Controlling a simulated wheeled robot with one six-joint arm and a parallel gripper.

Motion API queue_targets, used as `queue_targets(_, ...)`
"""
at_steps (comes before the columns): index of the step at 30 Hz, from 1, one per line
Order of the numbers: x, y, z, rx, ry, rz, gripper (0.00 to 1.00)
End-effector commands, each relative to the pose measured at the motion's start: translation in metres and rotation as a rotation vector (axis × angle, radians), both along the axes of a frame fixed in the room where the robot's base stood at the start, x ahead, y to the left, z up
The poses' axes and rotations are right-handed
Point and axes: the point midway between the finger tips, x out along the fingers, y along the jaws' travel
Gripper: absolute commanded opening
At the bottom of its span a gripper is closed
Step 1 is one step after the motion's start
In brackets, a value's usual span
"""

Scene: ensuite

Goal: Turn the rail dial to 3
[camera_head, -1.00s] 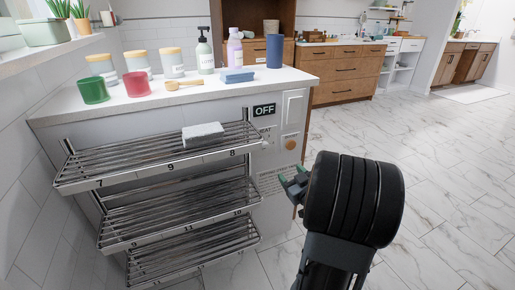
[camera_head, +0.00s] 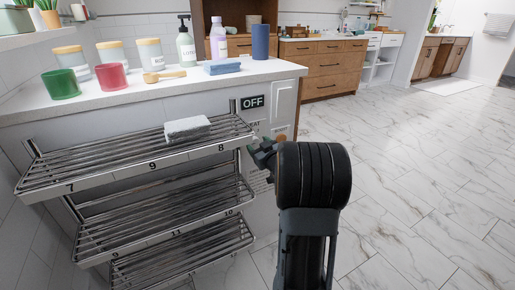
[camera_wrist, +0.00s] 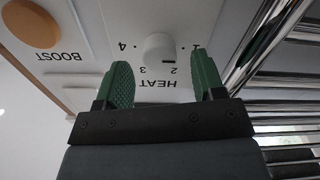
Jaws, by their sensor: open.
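In the wrist view, upside down, the white round rail dial (camera_wrist: 159,47) sits on a pale panel marked HEAT, with 1, 2, 3 and 4 around it. A short dark mark at the dial's edge lies close to the 2. My gripper (camera_wrist: 164,82) is open, its green fingers to either side of the HEAT label and short of the dial, with nothing between them. In the head view my gripper (camera_head: 262,151) is at the panel below the OFF display (camera_head: 252,102); the dial is hidden there.
A brown BOOST button (camera_wrist: 30,22) is beside the dial. The counter (camera_head: 130,105) above holds cups and bottles. Floor to the right is clear.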

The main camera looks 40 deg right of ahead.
Motion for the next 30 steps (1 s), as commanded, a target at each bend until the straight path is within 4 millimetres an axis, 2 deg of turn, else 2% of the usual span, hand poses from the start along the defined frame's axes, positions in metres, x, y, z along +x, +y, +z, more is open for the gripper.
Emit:
queue_targets(6, 0.0109, -0.002, -0.0006, 0.001, 0.001, -0.001, 0.63)
queue_targets(15, 0.0119, -0.0024, 0.0002, 0.001, -0.001, -0.002, 0.63)
queue_targets(30, 0.0116, -0.0024, 0.0002, 0.001, -0.001, -0.002, 0.15)
